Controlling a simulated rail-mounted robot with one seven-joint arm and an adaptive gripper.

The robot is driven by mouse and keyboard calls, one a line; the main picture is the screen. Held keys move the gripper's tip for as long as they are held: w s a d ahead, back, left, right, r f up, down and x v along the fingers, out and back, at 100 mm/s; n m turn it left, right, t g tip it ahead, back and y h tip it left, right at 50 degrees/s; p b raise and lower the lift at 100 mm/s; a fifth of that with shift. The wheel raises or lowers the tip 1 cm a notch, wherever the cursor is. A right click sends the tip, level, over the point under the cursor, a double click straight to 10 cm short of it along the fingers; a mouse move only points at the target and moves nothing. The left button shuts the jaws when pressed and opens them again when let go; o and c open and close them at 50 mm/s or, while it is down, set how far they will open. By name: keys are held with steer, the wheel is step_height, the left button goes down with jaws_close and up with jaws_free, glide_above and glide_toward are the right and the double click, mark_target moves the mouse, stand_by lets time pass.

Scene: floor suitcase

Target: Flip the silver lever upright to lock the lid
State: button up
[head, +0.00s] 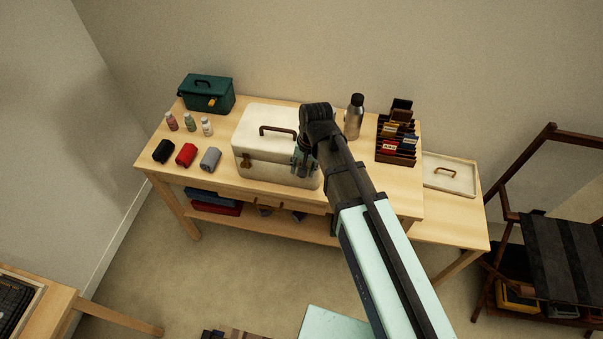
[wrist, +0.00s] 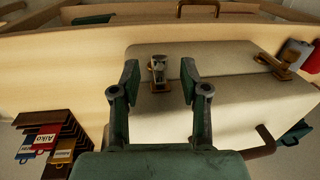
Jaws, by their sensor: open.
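The cream case (head: 262,171) stands on the wooden table with its lid (head: 262,116) down and a brown handle (head: 278,131) on top. In the wrist view, the small silver lever (wrist: 157,67) sits on a brass mount at the case front, between my open fingers. I cannot tell its exact tilt. My gripper (head: 304,160) is at the right part of the case front and hides the lever in the head view. In the wrist view my gripper (wrist: 159,76) shows a gap on both sides of the lever. A second, brass latch (wrist: 275,65) is on the same case face.
A steel bottle (head: 354,117) and a dark card rack (head: 397,139) stand right of the case. Small bottles (head: 189,123), rolled cloths (head: 186,154) and a green toolbox (head: 207,94) are to its left.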

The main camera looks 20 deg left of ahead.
step_height(320, 180, up, 8)
steer(key=d, duration=0.1)
stand_by(0.6)
steer(key=s+d+f+h+b, duration=0.1)
steer(key=s+d+f, duration=0.1)
steer(key=d+f, duration=0.6)
steer(key=s+d+f+n+g, duration=0.1)
steer(key=s+d+f, duration=0.3)
steer(key=f, duration=0.7)
steer(key=s+d+f+h+b, duration=0.1)
steer(key=d+f, duration=0.7)
steer(key=f, duration=0.1)
steer(key=s+d+f+m+g, duration=0.1)
steer(key=s+d+f+g, duration=0.1)
steer(key=s+d+f, duration=0.3)
steer(key=s+d+f+m+g+b, duration=0.1)
steer(key=s+d+f, duration=0.4)
steer(key=s, duration=0.6)
steer(key=s+d+f+m+g+b, duration=0.1)
steer(key=s+d+f+g, duration=0.1)
steer(key=s+d+f, duration=0.2)
steer(key=s+f, duration=0.2)
steer(key=s, duration=0.2)
steer(key=shift+s+d+f+g, duration=0.15)
steer(key=shift+s+d+g, duration=0.15)
steer(key=shift+d, duration=0.1)
